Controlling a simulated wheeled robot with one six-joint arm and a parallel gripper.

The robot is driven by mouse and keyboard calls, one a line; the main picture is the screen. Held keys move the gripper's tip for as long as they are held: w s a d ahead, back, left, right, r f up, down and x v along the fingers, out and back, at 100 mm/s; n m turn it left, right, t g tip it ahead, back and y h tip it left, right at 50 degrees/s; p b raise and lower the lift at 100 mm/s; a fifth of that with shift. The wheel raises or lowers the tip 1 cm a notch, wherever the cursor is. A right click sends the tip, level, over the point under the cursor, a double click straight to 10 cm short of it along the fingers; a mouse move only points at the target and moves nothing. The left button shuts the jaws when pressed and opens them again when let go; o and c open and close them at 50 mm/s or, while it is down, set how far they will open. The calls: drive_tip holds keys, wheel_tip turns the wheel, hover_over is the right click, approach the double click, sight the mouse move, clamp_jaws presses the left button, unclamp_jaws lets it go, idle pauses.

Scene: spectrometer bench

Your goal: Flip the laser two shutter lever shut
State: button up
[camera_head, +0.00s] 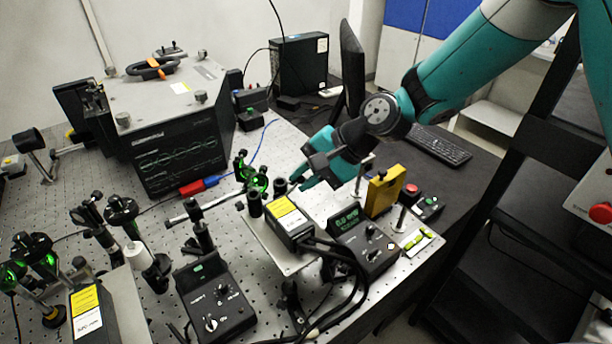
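My gripper (297,181) is at the end of the teal arm reaching in from the upper right. It points down and left, over the front end of a black laser box with a yellow and white label (288,216). Its fingers are seen from the side, so their gap is not clear. Small black posts (255,203) stand at that laser's front end, close to the fingertips. I cannot make out the shutter lever or whether anything touches it. A second similar laser box (88,313) is at the lower left. I cannot read which is laser two.
A controller with a green display (362,243) and a yellow box (384,192) stand right of the nearer laser. Another controller (213,296) sits at the front. Optics posts (125,215) crowd the left. A large instrument (172,120) stands behind. Black cables (350,275) loop at the front.

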sight(284, 185)
drive_tip(key=shift+s, duration=0.15)
clamp_jaws()
drive_tip(key=shift+s+a+r+t+h+p, duration=0.15)
drive_tip(key=shift+r+t+h+p, duration=0.1)
drive_tip(key=shift+h+p, duration=0.25)
drive_tip(key=shift+a+r+t+h+p, duration=0.2)
drive_tip(key=shift+h+p, duration=0.15)
drive_tip(key=shift+h, duration=0.15)
drive_tip(key=shift+s+a+r+n+t+h+p, duration=0.2)
drive_tip(key=shift+n+t+h+p, duration=0.1)
drive_tip(key=shift+h, duration=0.2)
drive_tip(key=shift+s+a+r+n+t+h+p, duration=0.2)
drive_tip(key=shift+n+t+h, duration=0.1)
drive_tip(key=shift+h, duration=0.2)
drive_tip(key=t+h, duration=0.1)
drive_tip(key=s+a+t+h, duration=0.1)
drive_tip(key=shift+a+r+n+h, duration=0.2)
drive_tip(key=shift+a+n+h, duration=0.05)
drive_tip(key=shift+n+h, duration=0.15)
drive_tip(key=shift+s+a+r+n+t+h+b, duration=0.1)
drive_tip(key=shift+s+a+n+t+h+b, duration=0.25)
drive_tip(key=shift+t+h, duration=0.3)
drive_tip(key=shift+s+a+n+t+h+b, duration=0.15)
drive_tip(key=shift+a+t+h+b, duration=0.25)
drive_tip(key=shift+h, duration=0.45)
drive_tip(key=o, duration=0.8)
unclamp_jaws()
drive_tip(key=shift+r, duration=0.1)
drive_tip(key=shift+c, duration=0.2)
drive_tip(key=shift+w, duration=0.1)
